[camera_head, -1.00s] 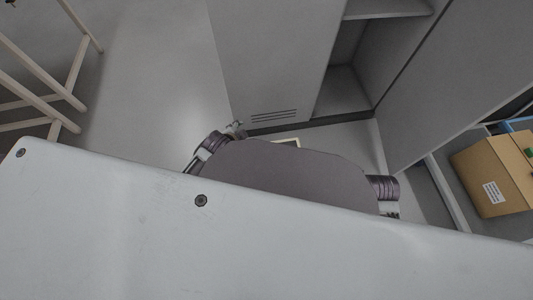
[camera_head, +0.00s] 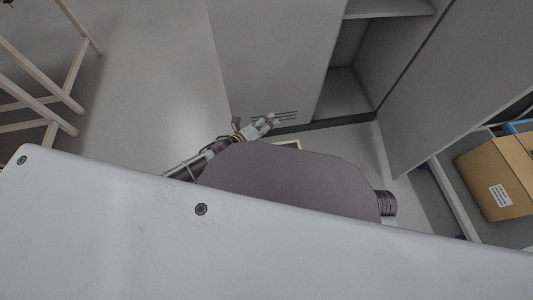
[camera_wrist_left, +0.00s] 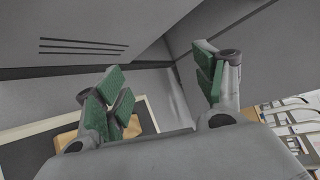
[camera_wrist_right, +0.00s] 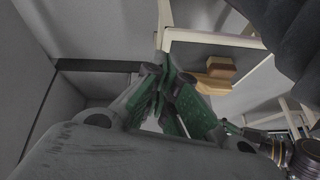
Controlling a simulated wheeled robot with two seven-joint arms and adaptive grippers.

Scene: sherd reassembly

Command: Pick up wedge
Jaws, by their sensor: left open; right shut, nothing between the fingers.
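No piece can be clearly made out as the wedge. In the right wrist view, tan wooden blocks (camera_wrist_right: 218,72) lie on a dark, pale-rimmed surface (camera_wrist_right: 212,38), beyond the fingers. In the left wrist view, a tan piece (camera_wrist_left: 66,138) shows partly behind the left finger. My left gripper (camera_head: 268,122) is open and empty near the cabinet's foot in the head view; its green-padded fingers are spread apart in its wrist view (camera_wrist_left: 162,85). My right gripper (camera_wrist_right: 166,78) is shut and empty, apart from the blocks. It is hidden in the head view.
A grey cabinet (camera_head: 262,60) with an open compartment stands ahead. A cardboard box (camera_head: 492,180) sits on a shelf at the right. A pale wooden frame (camera_head: 50,98) stands at the left. Clear floor (camera_head: 150,80) lies between. A large white panel covers the foreground.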

